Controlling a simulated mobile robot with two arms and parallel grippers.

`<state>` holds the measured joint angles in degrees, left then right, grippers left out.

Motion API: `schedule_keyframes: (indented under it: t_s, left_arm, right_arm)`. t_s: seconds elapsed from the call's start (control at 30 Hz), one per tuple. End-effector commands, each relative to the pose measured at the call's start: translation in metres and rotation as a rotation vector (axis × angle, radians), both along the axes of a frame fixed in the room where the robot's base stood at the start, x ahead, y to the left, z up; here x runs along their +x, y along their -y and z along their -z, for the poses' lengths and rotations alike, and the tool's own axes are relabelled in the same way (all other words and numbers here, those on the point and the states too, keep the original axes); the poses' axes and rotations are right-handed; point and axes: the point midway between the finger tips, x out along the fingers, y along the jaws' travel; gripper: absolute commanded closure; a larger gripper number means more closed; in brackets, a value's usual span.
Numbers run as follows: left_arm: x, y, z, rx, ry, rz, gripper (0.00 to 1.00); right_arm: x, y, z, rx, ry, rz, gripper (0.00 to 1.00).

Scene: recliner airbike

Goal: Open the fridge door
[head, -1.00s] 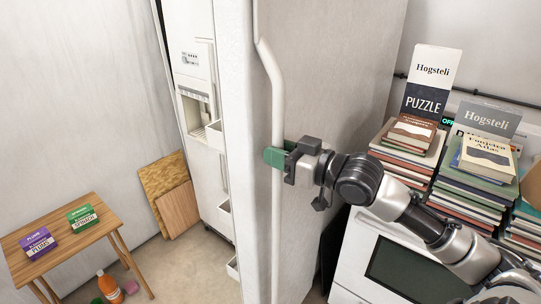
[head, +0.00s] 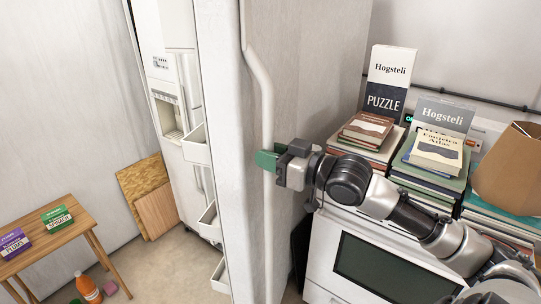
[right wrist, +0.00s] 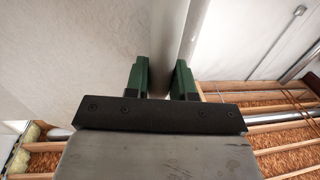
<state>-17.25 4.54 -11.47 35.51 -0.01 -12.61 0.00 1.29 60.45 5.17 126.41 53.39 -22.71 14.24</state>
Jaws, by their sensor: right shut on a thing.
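The fridge door (head: 222,90) stands ajar, its edge turned toward me. White bins on its inner side show to the left of that edge. A long pale vertical handle (head: 267,110) runs down the door's outer face. My right gripper (head: 268,160), with green fingers, is shut on the handle at about mid-height. In the right wrist view, the green fingers (right wrist: 161,80) stand on either side of the handle bar. The fridge body with its dispenser (head: 168,108) shows behind, at the left. My left gripper is not in view.
A small wooden table (head: 62,240) with two boxes, an orange bottle (head: 88,288) and leaning boards (head: 150,195) are at the left.

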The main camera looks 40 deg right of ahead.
Motion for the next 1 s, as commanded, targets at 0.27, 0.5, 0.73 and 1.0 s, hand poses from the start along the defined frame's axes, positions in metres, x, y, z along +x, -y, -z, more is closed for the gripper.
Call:
schedule_keyframes:
  t_s: [0.27, 0.5, 0.73, 1.0]
  left_arm:
    - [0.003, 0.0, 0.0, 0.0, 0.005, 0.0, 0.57]
    - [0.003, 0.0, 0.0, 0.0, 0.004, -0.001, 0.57]
    - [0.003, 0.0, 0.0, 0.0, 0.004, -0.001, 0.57]
    - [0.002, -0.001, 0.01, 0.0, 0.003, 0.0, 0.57]
  right_arm:
    - [0.001, 0.002, -0.001, 0.0, 0.001, 0.004, 1.0]
    - [0.001, 0.001, -0.001, 0.0, 0.001, 0.003, 0.51]
    - [0.0, 0.001, 0.0, -0.001, 0.0, 0.002, 0.51]
    - [-0.013, 0.008, 0.004, -0.001, -0.003, 0.005, 0.51]
